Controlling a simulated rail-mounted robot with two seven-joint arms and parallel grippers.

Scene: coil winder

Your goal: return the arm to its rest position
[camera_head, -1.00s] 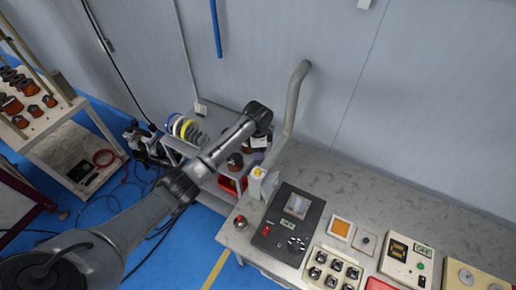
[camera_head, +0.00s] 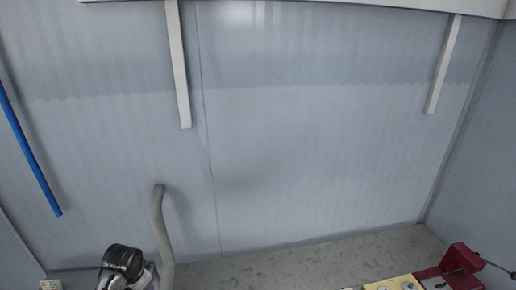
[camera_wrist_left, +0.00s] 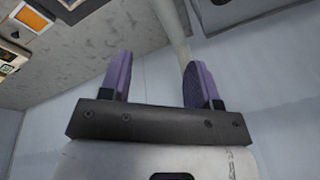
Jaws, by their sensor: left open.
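My left gripper (camera_wrist_left: 160,82) shows in the left wrist view with its two purple fingers spread apart and nothing between them. Behind it are the grey wall and part of the workbench. In the head view only a dark joint and a light part of my left arm (camera_head: 122,262) show at the bottom edge, just left of the bent grey pipe. The gripper's fingers cannot be made out there. My right gripper is in neither view.
A bent grey pipe (camera_head: 162,235) rises at the back of the grey workbench (camera_head: 300,264). A red device (camera_head: 462,262) stands at the bench's right end. A blue pipe (camera_head: 30,150) runs down the wall at left.

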